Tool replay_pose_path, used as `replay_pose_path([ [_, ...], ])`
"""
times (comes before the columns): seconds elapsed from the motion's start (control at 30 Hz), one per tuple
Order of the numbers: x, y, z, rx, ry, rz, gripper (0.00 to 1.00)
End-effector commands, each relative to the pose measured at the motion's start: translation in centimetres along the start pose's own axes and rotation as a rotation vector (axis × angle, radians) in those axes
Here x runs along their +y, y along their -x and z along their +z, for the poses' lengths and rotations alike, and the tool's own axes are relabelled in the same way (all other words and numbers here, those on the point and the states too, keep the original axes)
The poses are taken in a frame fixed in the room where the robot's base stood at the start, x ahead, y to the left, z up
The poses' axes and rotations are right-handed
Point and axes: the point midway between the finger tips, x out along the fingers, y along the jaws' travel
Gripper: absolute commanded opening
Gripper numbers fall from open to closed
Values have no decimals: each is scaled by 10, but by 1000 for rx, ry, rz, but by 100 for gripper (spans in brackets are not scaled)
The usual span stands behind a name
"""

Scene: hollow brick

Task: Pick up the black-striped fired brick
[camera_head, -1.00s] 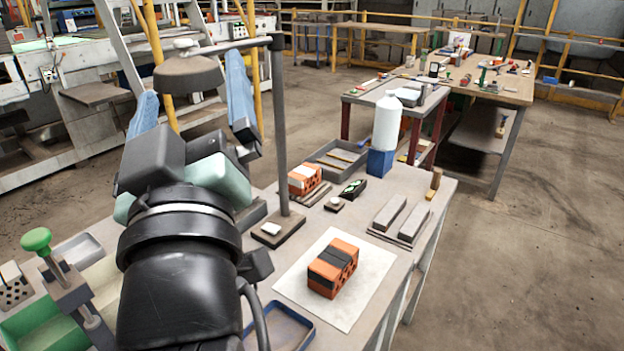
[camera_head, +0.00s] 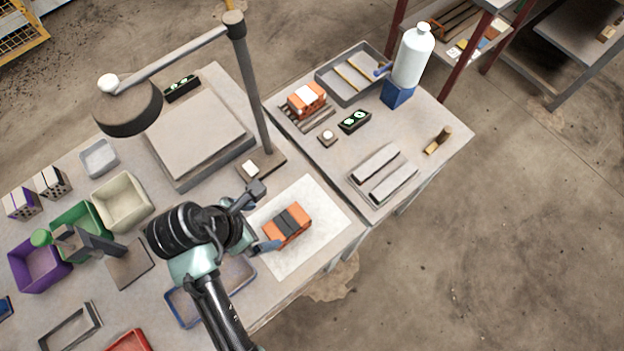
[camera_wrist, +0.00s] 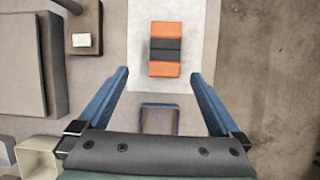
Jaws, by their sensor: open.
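The black-striped fired brick (camera_head: 288,227) is orange with a dark band across its middle. It lies on a white sheet (camera_head: 318,209) near the table's front edge. In the wrist view the brick (camera_wrist: 165,49) lies ahead of the fingertips, roughly centred between them. My gripper (camera_head: 262,217) is open and empty, with its two blue fingers apart beside the brick's left side in the head view. In the wrist view my gripper (camera_wrist: 160,78) shows nothing between its fingers except the table and part of a blue-rimmed tray (camera_wrist: 159,118).
A lamp post (camera_head: 250,85) on a dark base stands behind my gripper, beside a grey plate (camera_head: 195,140). Another orange brick (camera_head: 306,97) with a white top sits on slats. Purple (camera_head: 40,278), green and cream bins are at left. A white bottle (camera_head: 412,58) stands at back right.

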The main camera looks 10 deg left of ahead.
Motion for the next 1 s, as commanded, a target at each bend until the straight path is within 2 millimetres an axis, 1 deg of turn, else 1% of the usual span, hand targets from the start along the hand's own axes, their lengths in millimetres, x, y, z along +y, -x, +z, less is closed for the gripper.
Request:
replay_pose_path([
  [0.03,-7,4,-3,3,36,-25,100],
  [0.13,-13,-3,-6,6,68,-47,100],
  [0.27,-15,-25,-7,6,69,-51,100],
  [0.4,-15,-52,-7,7,67,-49,100],
  [0.5,-14,-66,-6,6,67,-46,100],
  [0.6,-14,-74,-6,6,66,-43,100],
  [0.77,-13,-81,-5,5,65,-43,100],
  [1.0,-10,-109,-1,6,65,-44,100],
])
